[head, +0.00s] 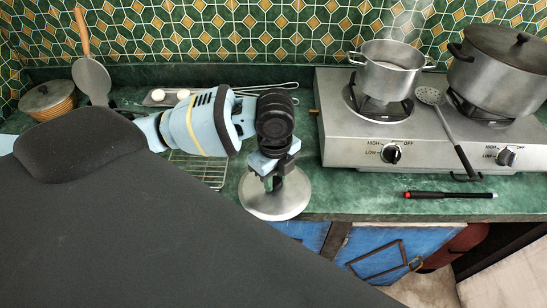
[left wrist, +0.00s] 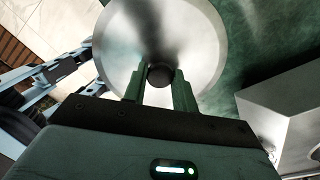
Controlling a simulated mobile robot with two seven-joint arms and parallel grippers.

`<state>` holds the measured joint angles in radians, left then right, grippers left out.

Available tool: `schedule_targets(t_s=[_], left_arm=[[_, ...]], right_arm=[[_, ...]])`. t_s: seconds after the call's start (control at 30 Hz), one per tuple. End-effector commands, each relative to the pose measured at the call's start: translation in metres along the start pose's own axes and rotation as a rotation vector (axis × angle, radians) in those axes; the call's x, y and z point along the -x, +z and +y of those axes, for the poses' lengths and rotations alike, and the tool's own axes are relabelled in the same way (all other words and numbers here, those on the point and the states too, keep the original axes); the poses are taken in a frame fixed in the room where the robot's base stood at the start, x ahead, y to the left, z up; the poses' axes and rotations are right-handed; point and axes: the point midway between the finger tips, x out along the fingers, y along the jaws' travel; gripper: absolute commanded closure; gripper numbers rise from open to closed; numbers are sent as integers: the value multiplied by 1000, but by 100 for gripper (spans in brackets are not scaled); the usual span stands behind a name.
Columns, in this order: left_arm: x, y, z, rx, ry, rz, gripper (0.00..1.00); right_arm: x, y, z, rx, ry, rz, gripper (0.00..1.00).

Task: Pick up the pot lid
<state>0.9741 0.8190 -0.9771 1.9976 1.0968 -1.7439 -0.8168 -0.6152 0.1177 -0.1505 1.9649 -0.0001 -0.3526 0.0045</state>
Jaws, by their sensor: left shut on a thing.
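The pot lid (head: 276,202) is a round silver metal disc at the front edge of the green counter in the head view, below my left gripper (head: 272,179). The gripper and wrist cover its middle in that view. In the left wrist view, the lid (left wrist: 205,50) fills the upper middle and its dark round knob (left wrist: 160,75) sits between the two fingers of my left gripper (left wrist: 160,84). The fingers are closed on the knob. I cannot tell whether the lid touches the counter. My right gripper is not in view.
The gas hotplate (head: 345,150) stands right of the lid, with an open pot (head: 385,82) and a large lidded pot (head: 495,88). A wire rack (head: 205,172) lies left of the lid.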

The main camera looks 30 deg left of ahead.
Motion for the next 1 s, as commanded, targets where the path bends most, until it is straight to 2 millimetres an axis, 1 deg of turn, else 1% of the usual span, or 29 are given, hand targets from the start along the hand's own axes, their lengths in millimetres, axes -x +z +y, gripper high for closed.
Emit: schedule_targets(t_s=[0.03, 0.1, 0.23, 0.4, 0.67, 0.77, 0.87, 1.0], left_arm=[[2, -9, 8, -4, -1, 1, 97], [3, -17, 16, -4, 0, 0, 97], [4, -29, 27, -2, 0, 1, 97], [4, -36, 34, 0, 0, 0, 97], [5, -36, 34, 27, 1, 0, 97], [8, -36, 33, 101, 1, 0, 97], [12, -35, 30, 226, -1, -1, 97], [20, -34, 26, 451, -1, 0, 97]], right_arm=[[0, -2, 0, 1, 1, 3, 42], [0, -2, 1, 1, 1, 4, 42], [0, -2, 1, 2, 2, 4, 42], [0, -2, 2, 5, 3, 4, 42], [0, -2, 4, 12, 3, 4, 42], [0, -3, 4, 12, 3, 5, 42], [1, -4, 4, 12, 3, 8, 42], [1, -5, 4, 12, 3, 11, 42]])
